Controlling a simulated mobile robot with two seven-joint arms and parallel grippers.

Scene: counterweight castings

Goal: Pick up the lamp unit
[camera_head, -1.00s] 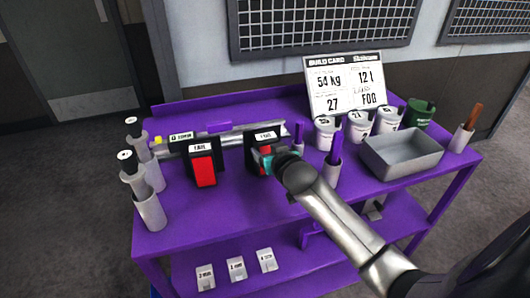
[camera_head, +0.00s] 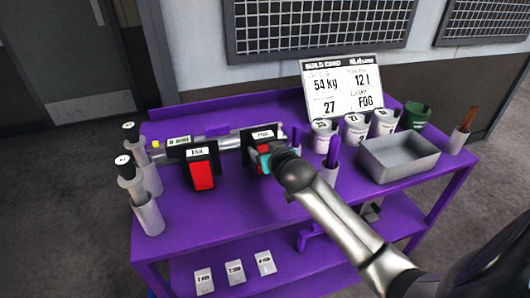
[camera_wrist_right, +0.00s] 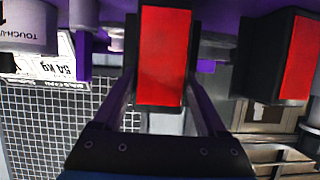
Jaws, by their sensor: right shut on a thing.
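Two black units with red faces stand toward the back of the purple cart, a left lamp unit (camera_head: 202,174) and a right lamp unit (camera_head: 262,135). Their labels are too small to read surely. My right gripper (camera_head: 264,160) is at the right unit and partly hides its red face. In the right wrist view this unit's red face (camera_wrist_right: 164,55) sits between the two fingers, which are shut on it. The other unit (camera_wrist_right: 299,60) shows at the right of that view, apart from the fingers. My left gripper is not in view.
The purple cart (camera_head: 235,215) carries grey holders (camera_head: 148,218) at left and a grey tray (camera_head: 398,157) at right. Several labelled tubs (camera_head: 354,130) and a build card (camera_head: 340,88) stand behind. A purple-handled tool (camera_head: 333,152) stands close right of my gripper.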

